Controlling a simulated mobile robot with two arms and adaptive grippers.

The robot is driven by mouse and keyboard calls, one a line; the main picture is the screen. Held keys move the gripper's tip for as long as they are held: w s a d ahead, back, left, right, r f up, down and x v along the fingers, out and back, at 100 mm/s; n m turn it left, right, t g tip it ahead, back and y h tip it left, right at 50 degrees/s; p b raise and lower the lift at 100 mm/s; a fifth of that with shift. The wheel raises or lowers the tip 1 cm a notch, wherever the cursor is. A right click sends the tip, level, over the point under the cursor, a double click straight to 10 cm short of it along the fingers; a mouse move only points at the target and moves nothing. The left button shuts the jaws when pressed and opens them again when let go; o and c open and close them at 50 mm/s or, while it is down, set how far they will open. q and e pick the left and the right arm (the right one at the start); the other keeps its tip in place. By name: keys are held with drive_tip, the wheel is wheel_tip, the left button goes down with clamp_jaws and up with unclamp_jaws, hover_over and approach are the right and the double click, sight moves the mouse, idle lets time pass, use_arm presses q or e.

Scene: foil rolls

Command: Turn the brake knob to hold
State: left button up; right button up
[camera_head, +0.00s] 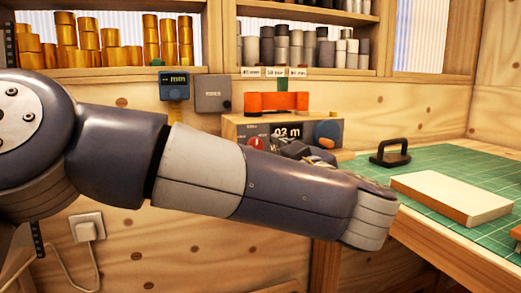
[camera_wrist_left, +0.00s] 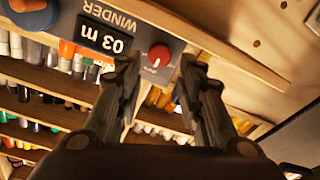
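The winder (camera_head: 230,128) is a wooden box with a dark panel showing "03 m". A red round knob (camera_head: 256,143) with a pale mark sits on its panel; the small lettering by it is unreadable. A blue-and-orange knob (camera_head: 326,133) is at the panel's right. My left gripper (camera_head: 308,152) is before the panel, partly hidden by my forearm. In the left wrist view, the picture is upside down; my left gripper (camera_wrist_left: 160,66) is open and empty, its fingers pointing toward the red knob (camera_wrist_left: 158,56), which appears between the fingertips. Contact cannot be told. My right gripper is out of view.
A blue gauge (camera_head: 174,86) and a grey box (camera_head: 212,94) hang on the wall. A green cutting mat (camera_head: 450,165) holds a dark handled block (camera_head: 390,155) and a pale slab (camera_head: 450,195). Shelves of rolls are behind.

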sight(257, 145)
use_arm(q)
drive_tip(key=x, duration=0.5)
drive_tip(key=shift+w, duration=0.1)
drive_tip(key=c, duration=0.8)
